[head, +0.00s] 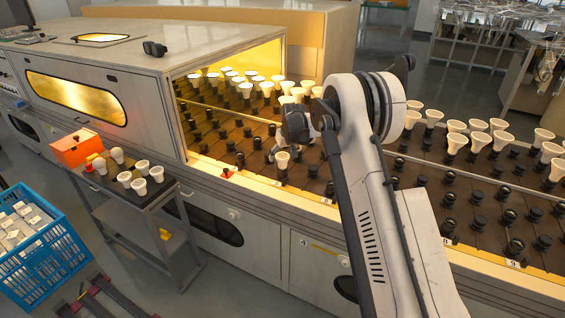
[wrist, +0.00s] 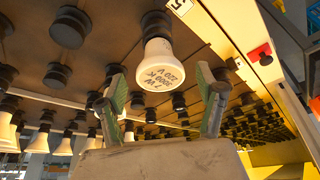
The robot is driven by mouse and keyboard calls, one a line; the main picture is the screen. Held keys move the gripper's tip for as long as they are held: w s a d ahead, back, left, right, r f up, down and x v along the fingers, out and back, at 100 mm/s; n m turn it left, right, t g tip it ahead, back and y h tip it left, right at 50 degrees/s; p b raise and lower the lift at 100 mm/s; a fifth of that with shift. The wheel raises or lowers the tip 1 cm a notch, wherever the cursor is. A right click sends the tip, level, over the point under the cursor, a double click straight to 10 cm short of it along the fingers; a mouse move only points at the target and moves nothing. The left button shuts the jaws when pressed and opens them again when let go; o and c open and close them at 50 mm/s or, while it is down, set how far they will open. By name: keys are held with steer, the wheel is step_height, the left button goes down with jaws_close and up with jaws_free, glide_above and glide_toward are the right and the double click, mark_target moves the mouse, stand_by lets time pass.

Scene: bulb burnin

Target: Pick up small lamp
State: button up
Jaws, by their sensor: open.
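A small white lamp (wrist: 163,68) with printed marks sits in a black socket near the conveyor's edge. In the head view this lamp (head: 282,160) stands upright in the front row, just below my gripper (head: 296,140). In the wrist view the green-padded fingers of my gripper (wrist: 164,98) are open, one on each side of the lamp's wide end. Gaps show between both fingers and the lamp, so I see no contact. In the head view my arm partly hides the gripper and the sockets behind it.
Many lamps stand in sockets inside the lit oven (head: 262,60) and on the conveyor at right (head: 480,185). Empty black sockets surround the lamp. A cart (head: 150,200) holds several lamps and an orange box (head: 77,148). A blue crate (head: 40,250) stands at left.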

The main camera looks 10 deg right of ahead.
steer(key=shift+w+f, duration=0.25)
steer(key=shift+f, duration=0.45)
steer(key=c, duration=1.3)
steer(key=shift+r, duration=0.1)
